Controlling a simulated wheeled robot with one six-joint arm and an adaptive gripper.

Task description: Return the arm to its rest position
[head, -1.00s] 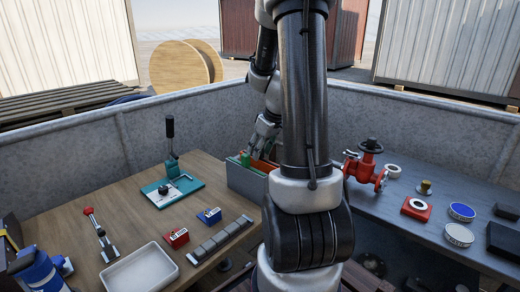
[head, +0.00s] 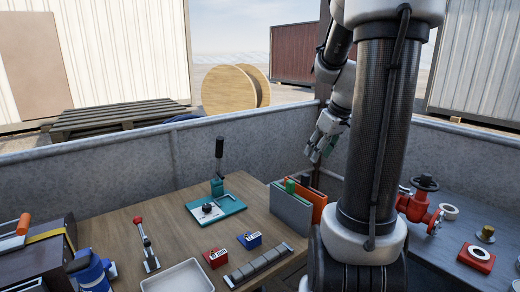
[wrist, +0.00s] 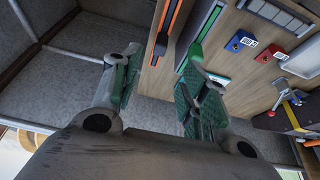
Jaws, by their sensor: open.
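My gripper (head: 319,146) hangs in the air behind and above the grey file box (head: 290,208), near the corner of the grey wall. It is small in the head view, partly beside my own arm link. In the wrist view my gripper (wrist: 158,85) shows its two green-padded fingers apart with nothing between them. The orange divider (wrist: 171,25) and the green divider (wrist: 209,30) of the box lie beyond the fingers in that view.
The wooden table (head: 165,237) holds a teal press (head: 217,205), a red block (head: 215,258), a blue block (head: 249,239) and a white tray (head: 178,278). A red valve (head: 420,203) stands on the right bench. The grey wall (head: 100,175) runs behind.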

